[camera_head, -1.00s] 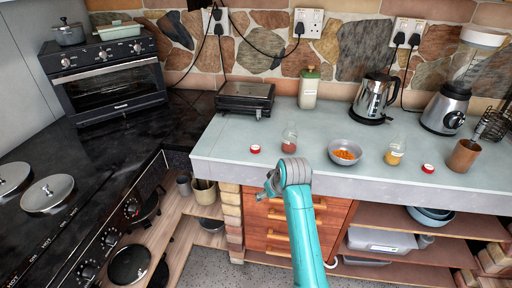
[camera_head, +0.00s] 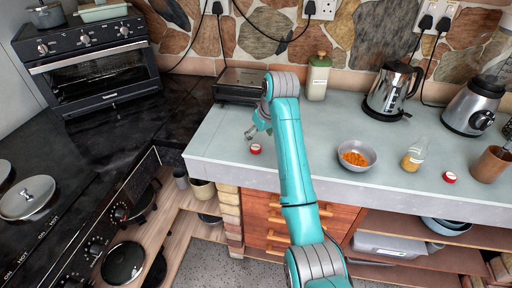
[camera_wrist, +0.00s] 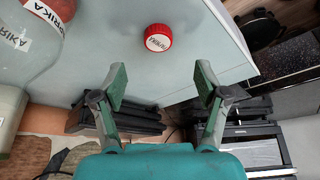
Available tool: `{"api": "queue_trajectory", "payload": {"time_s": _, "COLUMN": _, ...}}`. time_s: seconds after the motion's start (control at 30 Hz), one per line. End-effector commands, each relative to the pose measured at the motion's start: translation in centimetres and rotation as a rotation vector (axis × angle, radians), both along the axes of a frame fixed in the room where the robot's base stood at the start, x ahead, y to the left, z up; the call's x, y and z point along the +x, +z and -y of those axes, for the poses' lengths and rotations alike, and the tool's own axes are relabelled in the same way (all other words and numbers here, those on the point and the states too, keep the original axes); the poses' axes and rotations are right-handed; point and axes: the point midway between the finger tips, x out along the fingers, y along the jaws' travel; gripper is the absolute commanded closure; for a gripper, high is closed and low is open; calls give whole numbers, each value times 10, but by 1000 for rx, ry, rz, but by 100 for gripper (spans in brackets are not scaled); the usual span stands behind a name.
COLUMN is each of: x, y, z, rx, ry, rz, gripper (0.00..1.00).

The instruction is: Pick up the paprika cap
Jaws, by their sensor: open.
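The paprika cap (camera_head: 255,149) is a small red cap with a white top, lying on the pale counter near its front left edge. In the wrist view the cap (camera_wrist: 158,38) shows a printed label, partly legible, and lies beyond my fingertips, roughly centred between them. My gripper (camera_wrist: 160,82) is open and empty, with its two fingers spread apart. In the head view my gripper (camera_head: 255,130) is just behind and above the cap, not touching it. A jar with a paprika label (camera_wrist: 45,25) stands left of the cap in the wrist view; my arm hides it in the head view.
A second red cap (camera_head: 449,177) lies at the right, near a jar of yellow spice (camera_head: 413,156). A grey bowl (camera_head: 357,155) with orange food stands right of my arm. A black grill (camera_head: 240,86) and a green-topped bottle (camera_head: 318,78) stand behind.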

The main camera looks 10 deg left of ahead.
Motion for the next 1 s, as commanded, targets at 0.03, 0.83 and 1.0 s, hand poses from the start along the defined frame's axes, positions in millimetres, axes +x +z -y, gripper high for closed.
{"api": "queue_trajectory", "payload": {"time_s": 0.03, "x": 1, "y": -5, "z": -1, "rx": -1, "ry": 0, "rz": -2, "gripper": 26}}
{"api": "queue_trajectory", "payload": {"time_s": 0.83, "x": 17, "y": -61, "z": -13, "rx": 1, "ry": 0, "rz": 1, "gripper": 26}}
{"api": "queue_trajectory", "payload": {"time_s": 1.0, "x": 17, "y": -61, "z": -13, "rx": 1, "ry": 0, "rz": 1, "gripper": 49}}
